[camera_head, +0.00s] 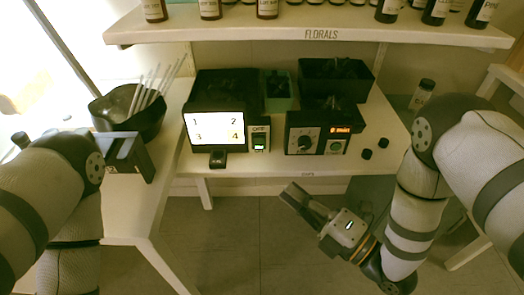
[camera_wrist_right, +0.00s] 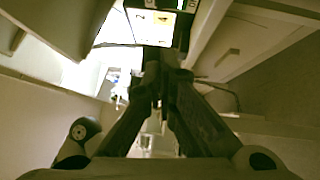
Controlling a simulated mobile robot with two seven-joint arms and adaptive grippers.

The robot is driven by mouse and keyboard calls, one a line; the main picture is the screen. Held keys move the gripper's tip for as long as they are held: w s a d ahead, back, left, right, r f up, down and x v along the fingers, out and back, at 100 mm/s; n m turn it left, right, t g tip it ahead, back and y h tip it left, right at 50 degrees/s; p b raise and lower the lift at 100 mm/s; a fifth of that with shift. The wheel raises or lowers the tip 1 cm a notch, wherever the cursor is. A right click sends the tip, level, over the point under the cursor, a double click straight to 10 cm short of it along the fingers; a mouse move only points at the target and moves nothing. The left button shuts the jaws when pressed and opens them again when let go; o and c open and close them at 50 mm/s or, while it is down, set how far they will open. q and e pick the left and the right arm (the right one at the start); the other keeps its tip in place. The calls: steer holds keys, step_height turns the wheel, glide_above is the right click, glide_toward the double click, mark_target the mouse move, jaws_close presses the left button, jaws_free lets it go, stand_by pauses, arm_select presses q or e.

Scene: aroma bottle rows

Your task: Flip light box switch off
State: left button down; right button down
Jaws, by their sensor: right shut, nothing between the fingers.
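The light box (camera_head: 215,129) stands on the table with a bright white face marked 1, 2, 3 and 4; it also shows at the top of the right wrist view (camera_wrist_right: 153,27). My right gripper (camera_head: 300,198) is shut and empty, in front of and below the table edge, apart from the box. Its fingers (camera_wrist_right: 162,65) meet in the right wrist view.
A black control unit with a dial and orange display (camera_head: 318,131) stands right of the light box. Two small black pieces (camera_head: 375,148) lie farther right. A dark bowl with sticks (camera_head: 128,113) is at left. A bottle shelf (camera_head: 310,34) overhangs the back.

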mark_target(259, 143)
steer(key=x, duration=0.4)
steer(key=w+d+x, duration=0.1)
steer(key=x, duration=0.6)
steer(key=shift+w+b, duration=0.35)
steer(key=shift+w, duration=0.2)
arm_select(q)
steer(key=shift+s+f, duration=0.4)
steer(key=shift+f, duration=0.1)
arm_select(e)
steer(key=shift+w+r, duration=0.15)
steer(key=shift+w, duration=0.2)
